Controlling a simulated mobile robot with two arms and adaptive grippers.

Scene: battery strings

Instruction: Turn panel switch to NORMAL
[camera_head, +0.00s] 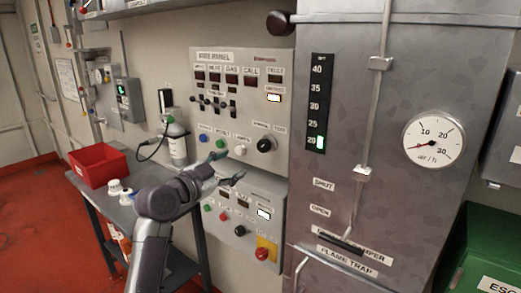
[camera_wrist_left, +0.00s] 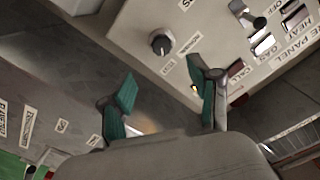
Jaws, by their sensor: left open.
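The fire panel (camera_head: 225,62) is a grey box on the wall with labels, small displays and buttons. Its black rotary switch (camera_head: 265,145) sits at the lower right, under labels that seem to read NORMAL and TEST. In the left wrist view the black knob (camera_wrist_left: 161,43) shows beyond the fingertips, with nothing between them. My left gripper (camera_head: 228,167) is open and empty, below and left of the switch, apart from it. Its green-padded fingers also show in the wrist view (camera_wrist_left: 162,70). My right gripper is not in view.
A lower panel (camera_head: 270,190) with buttons and a red knob on yellow hangs below. A tall metal cabinet (camera_head: 400,60) with a gauge (camera_head: 433,138) stands to the right. A red bin (camera_head: 97,163) and white pieces sit on a side table at left.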

